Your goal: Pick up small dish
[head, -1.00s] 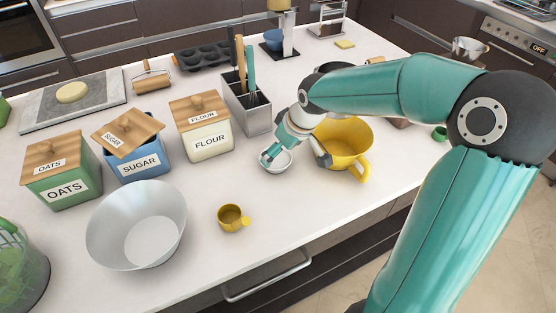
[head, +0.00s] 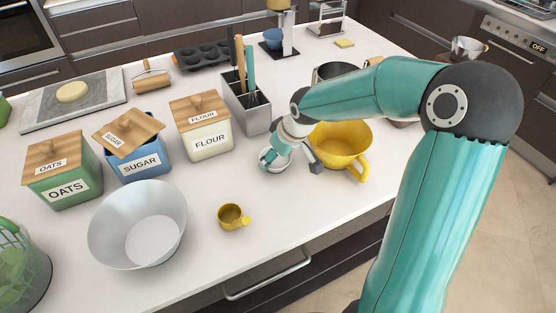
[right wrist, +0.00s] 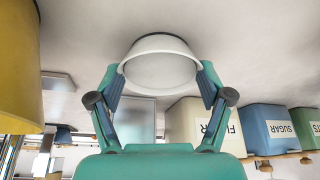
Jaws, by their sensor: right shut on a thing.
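The small dish (head: 281,165) is a shallow round white bowl near the middle of the counter, left of the yellow mixing bowl. My right gripper (head: 270,157) reaches down onto it, with its fingers at the dish. In the right wrist view, the dish (right wrist: 160,68) sits between the two fingers, which press on its left and right sides. My right gripper (right wrist: 160,82) is shut on it. I cannot tell whether the dish is clear of the counter. My left gripper is not in view.
The yellow mixing bowl (head: 342,142) stands close on the right of my right gripper. A utensil holder (head: 248,112) and flour canister (head: 203,138) stand behind. A yellow measuring cup (head: 232,217) and large metal bowl (head: 138,225) are at the left. Counter in front is clear.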

